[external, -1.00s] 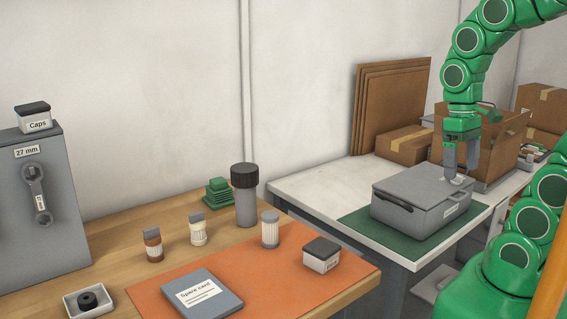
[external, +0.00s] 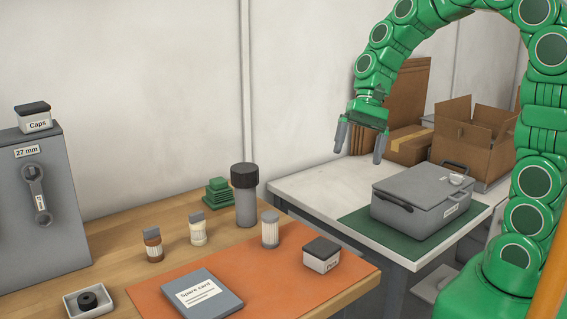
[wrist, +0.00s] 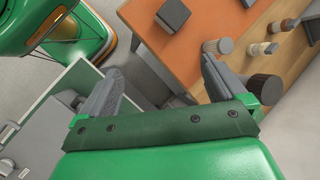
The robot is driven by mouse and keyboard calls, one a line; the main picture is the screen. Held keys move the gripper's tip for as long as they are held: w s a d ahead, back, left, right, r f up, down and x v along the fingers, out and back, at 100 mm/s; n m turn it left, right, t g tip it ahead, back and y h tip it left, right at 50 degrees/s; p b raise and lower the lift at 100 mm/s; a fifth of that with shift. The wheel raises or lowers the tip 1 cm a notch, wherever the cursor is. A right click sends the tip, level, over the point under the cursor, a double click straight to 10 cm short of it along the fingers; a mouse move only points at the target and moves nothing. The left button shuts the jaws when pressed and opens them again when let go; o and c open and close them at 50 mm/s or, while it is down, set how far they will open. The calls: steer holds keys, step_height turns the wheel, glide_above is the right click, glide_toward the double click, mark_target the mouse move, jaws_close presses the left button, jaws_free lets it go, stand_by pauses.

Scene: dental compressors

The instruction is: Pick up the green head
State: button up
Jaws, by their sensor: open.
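The green head (external: 218,191), a small stepped, finned green block, stands at the back of the wooden bench in the external view. It is just left of a tall grey cylinder with a black cap (external: 245,195). I cannot make it out in the wrist view. My gripper (external: 360,157) is open and empty, pointing down in the air, well to the right of the green head and higher in the picture. In the wrist view its two fingers (wrist: 162,68) are spread apart with nothing between them.
Small bottles (external: 197,229), a black-lidded box (external: 321,254) and a grey spare card (external: 203,293) are on or near the orange mat (external: 275,283). A grey case (external: 425,205) sits on the white table at right. Cardboard boxes (external: 470,135) stand behind it.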

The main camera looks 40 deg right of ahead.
steer(key=w+a+f+m+y, duration=0.2)
steer(key=w+a+m, duration=0.15)
steer(key=w, duration=0.55)
steer(key=m+t+y, duration=0.3)
steer(key=m+y, duration=0.3)
steer(key=m, duration=0.4)
glide_toward(218, 180)
steer(key=shift+s+a+f+n, duration=0.1)
steer(key=shift+a+f+n, duration=0.15)
steer(key=shift+a+f, duration=0.65)
steer(key=shift+a+f+t, duration=0.1)
steer(key=shift+a+t, duration=0.2)
steer(key=shift+a, duration=0.1)
steer(key=shift+x, duration=3.5)
steer(key=c, duration=1.6)
